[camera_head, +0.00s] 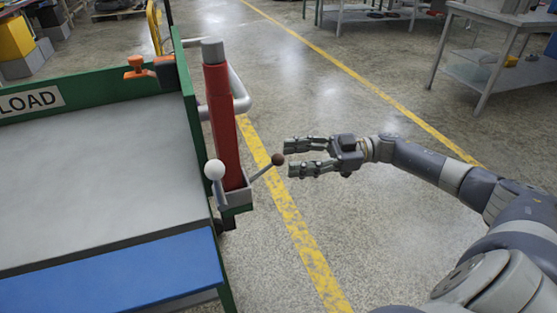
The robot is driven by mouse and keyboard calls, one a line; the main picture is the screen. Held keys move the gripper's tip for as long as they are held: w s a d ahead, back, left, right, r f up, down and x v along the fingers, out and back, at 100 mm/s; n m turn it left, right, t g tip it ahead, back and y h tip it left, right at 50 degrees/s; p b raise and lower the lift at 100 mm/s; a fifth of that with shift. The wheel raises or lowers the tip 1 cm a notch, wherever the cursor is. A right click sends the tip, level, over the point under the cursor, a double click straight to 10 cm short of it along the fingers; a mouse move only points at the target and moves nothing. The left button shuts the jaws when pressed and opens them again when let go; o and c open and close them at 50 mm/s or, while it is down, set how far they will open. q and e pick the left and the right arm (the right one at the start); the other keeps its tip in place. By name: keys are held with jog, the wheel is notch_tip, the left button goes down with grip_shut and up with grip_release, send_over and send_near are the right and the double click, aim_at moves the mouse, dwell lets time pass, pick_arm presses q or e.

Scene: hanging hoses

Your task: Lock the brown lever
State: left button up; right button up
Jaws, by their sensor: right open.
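The brown lever (278,159) is a small brown ball on a thin grey rod. It sticks out up and to the right from the grey bracket at the foot of a red post (222,125). A second lever with a white ball (214,169) stands at the left of the same bracket. My right gripper (288,158) is open and empty, pointing left, its fingertips close to the brown ball. In this view the ball lies at the fingertips; I cannot tell whether they touch. My left gripper is not in view.
The red post is at the corner of a green-framed cart (100,175) with a grey top and blue front edge. A white curved handle (238,90) is behind the post. An orange clamp (137,68) sits on the cart's rim. The floor right of the cart is clear.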

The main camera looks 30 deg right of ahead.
aim_at(278, 160)
jog(key=shift+x, duration=2.35)
jog(key=shift+c, duration=0.2)
grip_shut()
